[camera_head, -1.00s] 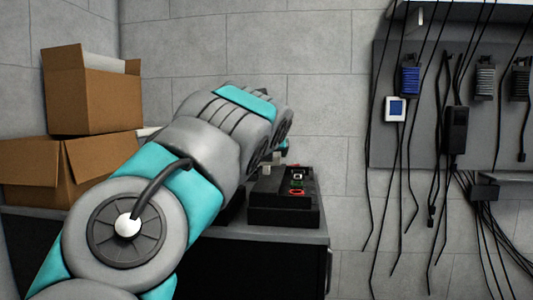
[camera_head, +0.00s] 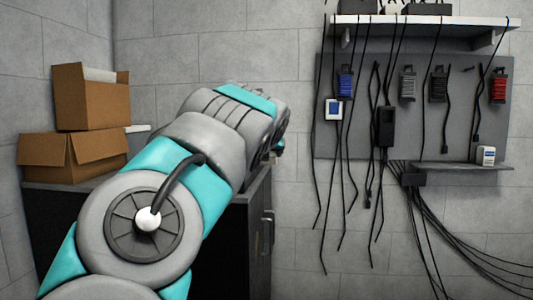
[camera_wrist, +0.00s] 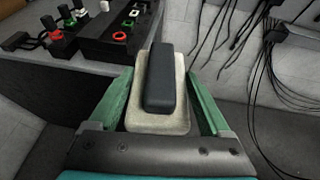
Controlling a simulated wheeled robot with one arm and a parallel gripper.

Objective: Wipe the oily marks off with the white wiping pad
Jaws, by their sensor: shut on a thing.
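The white wiping pad (camera_wrist: 180,110) shows in the wrist view as an off-white block with a dark grey grip bar (camera_wrist: 160,78) along its top. My gripper (camera_wrist: 165,100) is shut on it, with a green finger along each side. In the wrist view the pad is in front of the bench edge, with the floor and wall beyond on the right. In the head view my own arm hides the gripper and the pad. I see no oily marks in either view.
A dark bench (camera_head: 235,250) stands against the wall, with cardboard boxes (camera_head: 90,97) on its left. A black device with coloured sockets (camera_wrist: 115,35) sits on the bench top. Black cables (camera_head: 385,150) hang from a wall panel (camera_head: 465,115) at the right.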

